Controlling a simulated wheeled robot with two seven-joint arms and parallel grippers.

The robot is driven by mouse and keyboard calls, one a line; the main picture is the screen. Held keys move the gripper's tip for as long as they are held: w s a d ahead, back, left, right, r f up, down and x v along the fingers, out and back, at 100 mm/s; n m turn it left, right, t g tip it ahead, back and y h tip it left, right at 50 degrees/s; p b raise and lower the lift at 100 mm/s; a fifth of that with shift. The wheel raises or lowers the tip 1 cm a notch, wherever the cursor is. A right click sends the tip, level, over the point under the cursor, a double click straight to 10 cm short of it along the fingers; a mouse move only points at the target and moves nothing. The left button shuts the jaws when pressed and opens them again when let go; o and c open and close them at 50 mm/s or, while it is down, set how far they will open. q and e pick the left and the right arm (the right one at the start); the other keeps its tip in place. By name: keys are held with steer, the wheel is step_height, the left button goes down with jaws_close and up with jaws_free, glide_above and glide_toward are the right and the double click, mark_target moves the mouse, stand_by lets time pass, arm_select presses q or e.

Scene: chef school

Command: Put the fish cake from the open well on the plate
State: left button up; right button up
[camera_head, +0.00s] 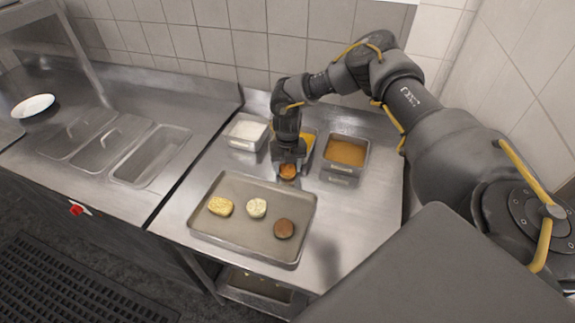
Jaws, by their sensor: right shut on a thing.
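My right gripper (288,160) is above the back edge of the metal tray, in front of the food containers. It is shut on a small orange-brown round piece (288,171), which looks like a crumbed cake; I cannot tell if it is the fish cake. The open well (152,157) is the right one in the row on the left counter, and no food shows in it. The white plate (33,105) lies empty at the far left. My left gripper is not in view.
A metal tray (238,245) holds a yellow patty (220,206), a whitish patty (256,207) and a brown patty (284,228). Behind stand containers of white (247,131), yellow (309,139) and orange (346,151) food. Two lidded wells (105,144) adjoin the open well.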

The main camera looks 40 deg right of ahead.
steer(key=shift+f, duration=0.2)
steer(key=o, duration=1)
steer(key=shift+o, duration=0.2)
